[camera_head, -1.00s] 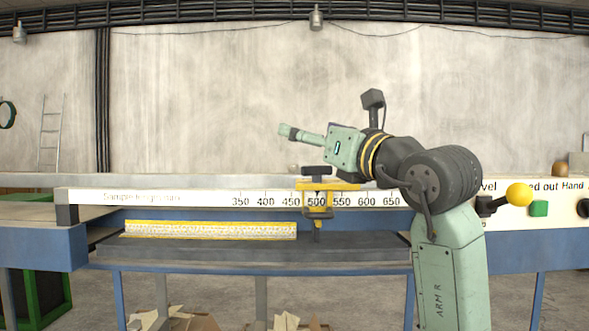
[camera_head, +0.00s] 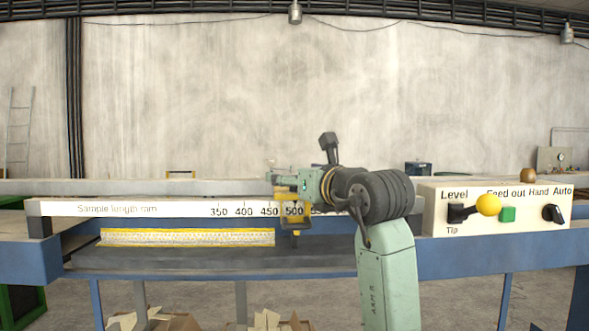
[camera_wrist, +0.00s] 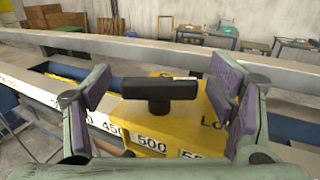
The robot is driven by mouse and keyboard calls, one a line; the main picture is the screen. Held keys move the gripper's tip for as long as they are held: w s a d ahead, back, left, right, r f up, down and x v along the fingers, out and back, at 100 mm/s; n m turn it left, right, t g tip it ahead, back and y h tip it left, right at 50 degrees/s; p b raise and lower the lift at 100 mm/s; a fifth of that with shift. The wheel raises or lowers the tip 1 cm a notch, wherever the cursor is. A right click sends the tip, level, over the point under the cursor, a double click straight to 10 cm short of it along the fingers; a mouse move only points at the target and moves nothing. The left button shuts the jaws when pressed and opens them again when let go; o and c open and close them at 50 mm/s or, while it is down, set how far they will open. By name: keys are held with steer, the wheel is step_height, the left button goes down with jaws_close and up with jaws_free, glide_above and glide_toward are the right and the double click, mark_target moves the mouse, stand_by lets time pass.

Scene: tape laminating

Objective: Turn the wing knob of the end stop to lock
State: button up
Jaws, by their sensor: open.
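The end stop (camera_wrist: 185,115) is a yellow block on the length scale, near the 500 mark. Its black wing knob (camera_wrist: 160,90) stands on top, with the bar lying crosswise in the wrist view. My gripper (camera_wrist: 158,92) is open, with one finger on each side of the knob and a gap on both sides. In the head view my gripper (camera_head: 285,185) is at the end stop (camera_head: 293,217) and hides the knob. Part of a marking beginning "LO" shows on the yellow top, cut off by the right finger.
The scale rail (camera_head: 120,209) runs along the bench front. A yellow-edged strip (camera_head: 187,237) lies below it on the left. A control panel (camera_head: 530,212) with a yellow ball lever (camera_head: 488,204) stands to the right of my arm.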

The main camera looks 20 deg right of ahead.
steer(key=shift+w, duration=0.3)
steer(key=shift+c, duration=0.4)
